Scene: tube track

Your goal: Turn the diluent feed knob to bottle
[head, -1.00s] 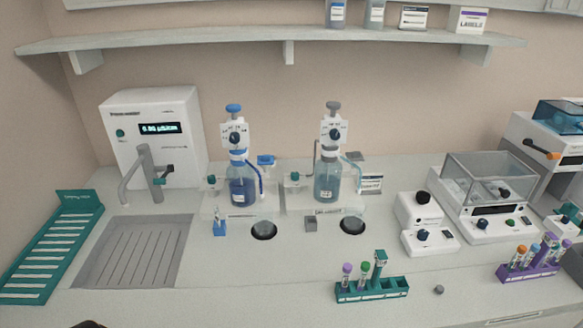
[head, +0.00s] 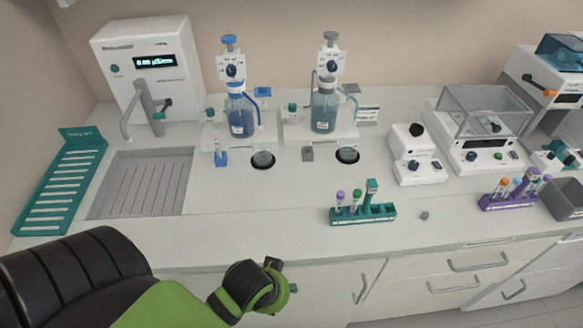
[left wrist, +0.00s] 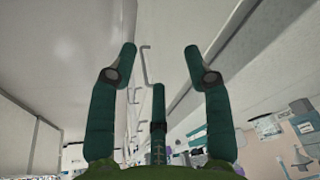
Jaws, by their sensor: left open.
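Two bottle-top dispensers stand at the back of the bench: one with a blue bottle (head: 241,118) and one with a grey-blue bottle (head: 323,112). Each has a white head with a dark round knob, the left knob (head: 231,70) and the right knob (head: 330,66). A small teal knob (head: 210,115) and another teal knob (head: 292,108) sit left of the bottles. The labels are too small to read, so I cannot tell which knob is the diluent feed. My left gripper (head: 280,285) is low, in front of the bench edge, far from both dispensers. Its fingers are apart and empty in the left wrist view (left wrist: 160,50).
A purple rack (head: 508,201), balance (head: 480,130) and stirrer (head: 415,155) are at right. A sink (head: 140,184) and tap (head: 150,108) are at left.

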